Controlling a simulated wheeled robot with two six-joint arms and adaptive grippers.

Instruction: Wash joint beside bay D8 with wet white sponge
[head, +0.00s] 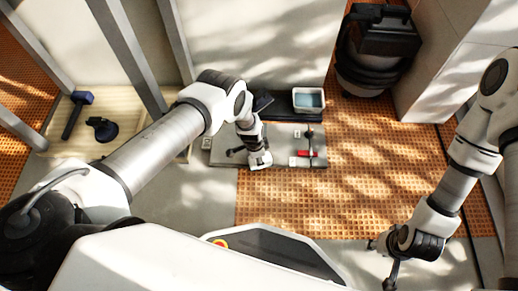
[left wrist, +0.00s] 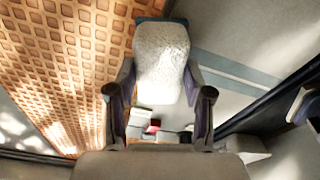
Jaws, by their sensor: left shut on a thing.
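The white sponge (left wrist: 161,62) sits between the fingers of my left gripper (left wrist: 158,100) in the left wrist view, with a blue edge at its far end. In the head view, my left gripper (head: 252,153) is over the grey board, and a pale patch at its tip is too small to make out clearly. The brown tiled floor (head: 350,175) has many grid joints. No D8 label can be read, so I cannot tell which joint is beside that bay. My right gripper (head: 382,260) is low at the right with its dark fingers spread, apart from the tools.
A grey tub of water (head: 308,101) stands behind the grey board (head: 222,158). A red-handled tool (head: 307,152) lies on the board. A black vacuum-like machine (head: 377,45) stands at the back. A wooden tray (head: 58,135) with a mallet (head: 75,114) is at left.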

